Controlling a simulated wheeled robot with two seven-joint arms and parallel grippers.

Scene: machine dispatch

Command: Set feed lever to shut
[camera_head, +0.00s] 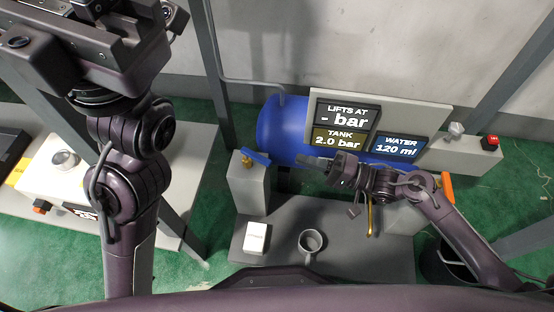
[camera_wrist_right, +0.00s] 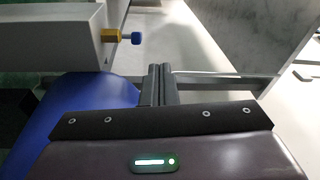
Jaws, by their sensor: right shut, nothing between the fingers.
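A blue lever handle (camera_head: 256,158) sits on a brass fitting (camera_head: 247,161) atop a grey post, left of the blue tank. I see no label marking it as the feed lever. In the right wrist view, a brass fitting (camera_wrist_right: 111,35) with a blue end (camera_wrist_right: 137,39) sticks out of a grey block. My right gripper (camera_head: 306,161) is shut and empty, in front of the tank and to the right of the blue handle, apart from it. Its closed fingers (camera_wrist_right: 160,72) show in the wrist view. My left gripper's body (camera_head: 95,45) is at the upper left; its fingertips are not visible.
The blue tank (camera_head: 272,128) lies behind a panel (camera_head: 439,117) reading tank 2.0 bar and water 120 ml. An orange handle (camera_head: 447,187) and a red button (camera_head: 490,143) are at the right. A mug (camera_head: 311,242) and a white box (camera_head: 256,237) stand on the grey bench (camera_head: 370,262).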

